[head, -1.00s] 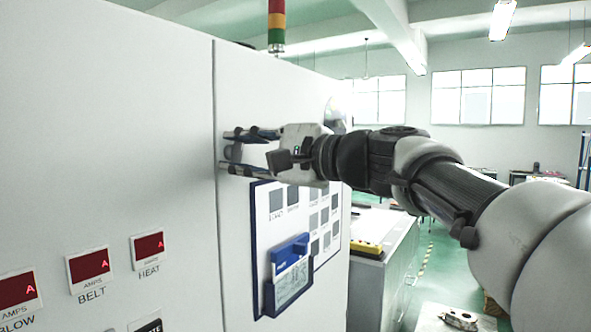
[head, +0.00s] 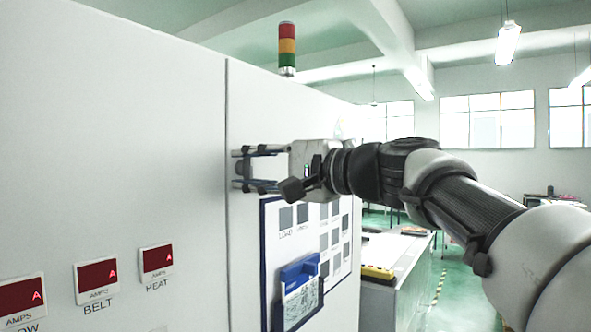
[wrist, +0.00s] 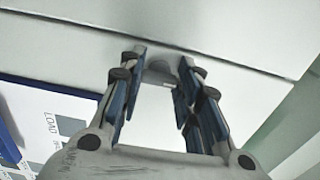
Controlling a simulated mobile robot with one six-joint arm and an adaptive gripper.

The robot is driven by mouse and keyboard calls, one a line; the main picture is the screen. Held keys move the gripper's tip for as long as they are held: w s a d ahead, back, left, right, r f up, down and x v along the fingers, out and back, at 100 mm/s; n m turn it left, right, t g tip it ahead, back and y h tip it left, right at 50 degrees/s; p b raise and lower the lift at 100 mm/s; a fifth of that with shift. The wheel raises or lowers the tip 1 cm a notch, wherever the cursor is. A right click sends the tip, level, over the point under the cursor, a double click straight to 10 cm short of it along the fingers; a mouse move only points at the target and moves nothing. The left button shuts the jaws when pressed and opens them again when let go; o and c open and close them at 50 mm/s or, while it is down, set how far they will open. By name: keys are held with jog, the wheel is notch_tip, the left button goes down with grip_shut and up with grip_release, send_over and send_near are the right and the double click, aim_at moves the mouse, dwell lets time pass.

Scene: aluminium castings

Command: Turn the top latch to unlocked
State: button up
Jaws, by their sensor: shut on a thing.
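The top latch (head: 240,168) is a small grey piece on the white cabinet door, close to the door's left seam. My gripper (head: 247,169) reaches it from the right, with one finger above it and one below. In the wrist view the latch (wrist: 160,72) shows as a grey rounded piece between the blue-padded fingertips (wrist: 161,58), close to the door surface. The gripper is shut on the latch. The fingers partly cover it, and I cannot read whether it stands at locked or unlocked.
Below the gripper, a panel of grey squares (head: 303,215) and a blue document holder (head: 299,291) hang on the door. Red displays (head: 97,275) are on the left panel. A signal tower (head: 287,48) stands above. A grey bench (head: 398,262) is behind at right.

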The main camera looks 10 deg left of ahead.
jog(key=o, duration=1.1)
jog(key=v, duration=1.2)
jog(key=shift+s, duration=0.1)
jog(key=shift+f, duration=0.1)
jog(key=s+d+f+h+b, duration=0.1)
jog(key=s+f+h, duration=0.1)
jog(key=f, duration=0.5)
jog(key=s+d+f+h+b, duration=0.1)
jog(key=s+f+h, duration=0.15)
jog(key=f, duration=0.55)
jog(key=s+d+f+n+h+b, duration=0.1)
jog(key=s+d+f+h, duration=0.3)
jog(key=f, duration=0.7)
jog(key=s+d+f+n+g+h+b, duration=0.1)
jog(key=s+d+f+h, duration=0.3)
jog(key=s+d+f, duration=0.4)
jog(key=s+d+f+n+g+h+b, duration=0.1)
jog(key=s+d+f+h, duration=0.3)
jog(key=f, duration=1)
jog(key=shift+s+d+f+n, duration=0.15)
jog(key=shift+s+d+n, duration=0.25)
jog(key=shift+d, duration=0.4)
jog(key=shift+s+d+f+n, duration=0.15)
jog(key=shift+s+d+n, duration=0.15)
jog(key=shift+s+d, duration=0.4)
